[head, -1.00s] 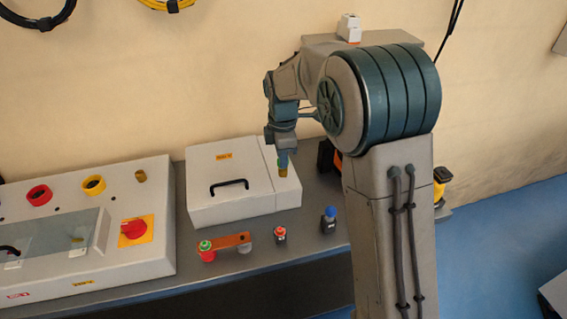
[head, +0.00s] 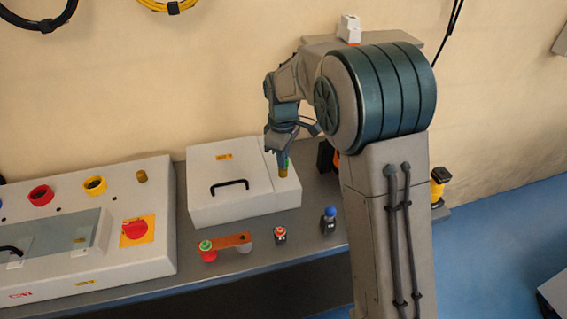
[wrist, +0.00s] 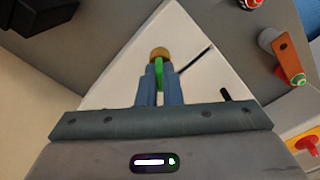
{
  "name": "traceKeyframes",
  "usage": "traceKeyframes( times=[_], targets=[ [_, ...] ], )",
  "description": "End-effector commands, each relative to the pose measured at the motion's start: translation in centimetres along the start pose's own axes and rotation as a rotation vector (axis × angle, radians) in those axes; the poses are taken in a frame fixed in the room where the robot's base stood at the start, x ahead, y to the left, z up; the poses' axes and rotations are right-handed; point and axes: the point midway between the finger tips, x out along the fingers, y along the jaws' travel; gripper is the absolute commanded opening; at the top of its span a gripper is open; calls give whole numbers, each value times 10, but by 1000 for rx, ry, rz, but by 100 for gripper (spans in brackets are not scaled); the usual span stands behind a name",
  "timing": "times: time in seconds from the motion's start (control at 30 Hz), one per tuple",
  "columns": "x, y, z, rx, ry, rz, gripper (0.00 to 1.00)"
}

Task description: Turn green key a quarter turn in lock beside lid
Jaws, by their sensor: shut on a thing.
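My gripper (wrist: 159,76) is shut on the green key (wrist: 159,68), whose green part shows between the two blue fingers in the wrist view. The key's end is at the brass lock (wrist: 159,53), apparently in it; the fingers hide the exact depth and angle. In the head view the brass lock (head: 283,173) stands on the right strip of the white box, beside the lid (head: 213,168) with its black handle. The lid lies closed. My gripper (head: 284,157) points down over the lock.
In front of the box lie an orange bar (head: 233,240) with a red-and-green knob (head: 207,250), a red-topped button (head: 280,234) and a blue-topped one (head: 329,218). Bare bench lies between them.

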Motion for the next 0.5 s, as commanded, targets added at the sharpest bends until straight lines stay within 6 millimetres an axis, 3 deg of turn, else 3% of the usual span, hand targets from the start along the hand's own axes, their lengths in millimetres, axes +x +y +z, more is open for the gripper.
traceKeyframes(
  times=[0.23,0.5],
  targets=[
    [-1,0,0,246,1,1,0],
    [0,0,0,288,1,1,0]
  ],
)
